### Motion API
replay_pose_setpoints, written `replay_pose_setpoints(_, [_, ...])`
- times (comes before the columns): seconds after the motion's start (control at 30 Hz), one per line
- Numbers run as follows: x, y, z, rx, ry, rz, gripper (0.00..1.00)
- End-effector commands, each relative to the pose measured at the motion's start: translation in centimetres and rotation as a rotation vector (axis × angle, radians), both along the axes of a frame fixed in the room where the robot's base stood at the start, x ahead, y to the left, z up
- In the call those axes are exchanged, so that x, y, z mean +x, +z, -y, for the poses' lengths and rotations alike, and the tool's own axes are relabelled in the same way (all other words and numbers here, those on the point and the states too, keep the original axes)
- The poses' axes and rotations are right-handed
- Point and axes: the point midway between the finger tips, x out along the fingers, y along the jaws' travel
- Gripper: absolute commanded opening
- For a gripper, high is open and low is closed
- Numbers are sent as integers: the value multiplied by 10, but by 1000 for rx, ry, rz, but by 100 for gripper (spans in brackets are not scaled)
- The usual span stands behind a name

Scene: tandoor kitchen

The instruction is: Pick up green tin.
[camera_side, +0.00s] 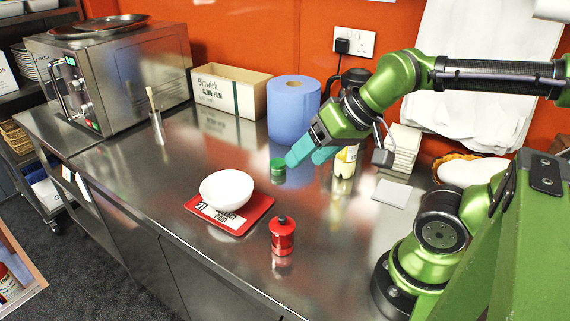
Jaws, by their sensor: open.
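The small green tin (278,168) stands upright on the steel counter, right of the white bowl and in front of the blue roll. My gripper (295,160), with teal fingers, is just right of the tin and close above the counter, its fingertips pointing left toward it. From this angle I cannot tell whether the fingers touch the tin or stand around it. The gripper is open, though the gap between the fingers is hard to see here.
A white bowl (227,189) sits on a red tray (247,222). A red tin (282,236) stands in front. A blue roll (293,108) and a film box (231,90) stand behind. A bottle (345,163) is close right of my gripper.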

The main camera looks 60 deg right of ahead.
Motion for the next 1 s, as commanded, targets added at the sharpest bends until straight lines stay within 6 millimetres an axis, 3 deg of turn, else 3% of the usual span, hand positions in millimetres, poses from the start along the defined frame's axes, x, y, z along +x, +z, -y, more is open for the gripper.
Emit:
replay_pose_setpoints(0.03, [0, 0, 0, 0, 0, 0, 67])
replay_pose_setpoints(0.17, [0, 0, 0, 0, 0, 0, 84])
replay_pose_setpoints(0.43, [0, -1, 1, 0, -6, -3, 84])
replay_pose_setpoints(0.57, [8, -13, 9, 3, -34, -67, 84])
replay_pose_setpoints(0.77, [60, -21, 46, -11, -115, -204, 84])
replay_pose_setpoints(1.0, [136, -44, 116, -65, -156, -370, 84])
